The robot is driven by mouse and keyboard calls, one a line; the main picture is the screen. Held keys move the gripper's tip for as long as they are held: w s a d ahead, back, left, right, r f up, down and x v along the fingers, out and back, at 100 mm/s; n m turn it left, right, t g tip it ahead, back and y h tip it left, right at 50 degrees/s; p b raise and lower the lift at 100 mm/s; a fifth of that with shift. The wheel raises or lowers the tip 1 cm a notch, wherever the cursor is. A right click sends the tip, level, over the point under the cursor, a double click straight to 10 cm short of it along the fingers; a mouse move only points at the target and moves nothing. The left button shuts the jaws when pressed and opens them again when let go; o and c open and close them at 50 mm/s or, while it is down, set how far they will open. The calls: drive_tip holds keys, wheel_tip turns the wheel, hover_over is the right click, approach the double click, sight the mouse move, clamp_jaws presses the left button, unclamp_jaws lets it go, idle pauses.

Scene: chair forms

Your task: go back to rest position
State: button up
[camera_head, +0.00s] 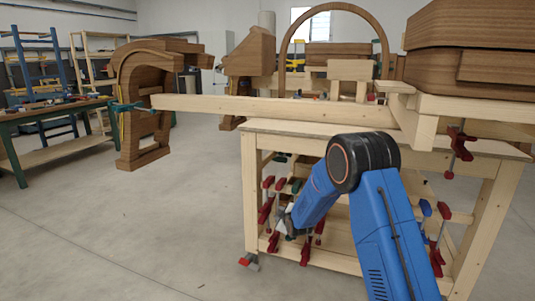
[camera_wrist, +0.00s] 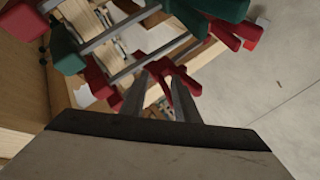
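My gripper shows in the wrist view (camera_wrist: 160,82) as two grey fingers with a gap between them. It looks open. A red clamp part (camera_wrist: 172,78) lies at or just beyond the fingertips; I cannot tell whether it touches them. In the head view my blue arm (camera_head: 385,235) reaches forward and bends down to the left, so that its end is low in front of the wooden workbench (camera_head: 250,195). There the gripper is small and its fingers are not clear. Red clamps (camera_head: 266,212) hang close to it.
Several clamps with red and green ends (camera_wrist: 215,8) crowd the area around my gripper. Dark wooden forms (camera_head: 475,60) and a long beam (camera_head: 270,109) top the bench. A green bench (camera_head: 60,115) stands left. The grey floor (camera_head: 120,240) at front left is clear.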

drive_tip(key=s+d+r+m+g+h, duration=0.1)
drive_tip(key=s+d+r+m, duration=0.1)
drive_tip(key=s+d+r, duration=0.45)
drive_tip(key=s+d+r+m+g, duration=0.15)
drive_tip(key=s+d+r, duration=0.25)
drive_tip(key=s+r, duration=0.55)
drive_tip(key=s+d+r+m+g+h, duration=0.1)
drive_tip(key=s+d+r+m, duration=0.3)
drive_tip(key=s, duration=0.6)
drive_tip(key=s+d+m+g, duration=0.1)
drive_tip(key=s+d+m, duration=0.1)
drive_tip(key=s, duration=1.1)
drive_tip(key=s+d+r+m+g+h, duration=0.1)
drive_tip(key=s+d, duration=0.3)
drive_tip(key=s, duration=1)
drive_tip(key=s+d+m+g, duration=0.2)
drive_tip(key=s+m, duration=0.1)
drive_tip(key=s, duration=1)
drive_tip(key=shift+s+d+r, duration=0.2)
drive_tip(key=shift+s+d, duration=0.15)
drive_tip(key=shift+d, duration=0.05)
drive_tip(key=shift+g, duration=0.25)
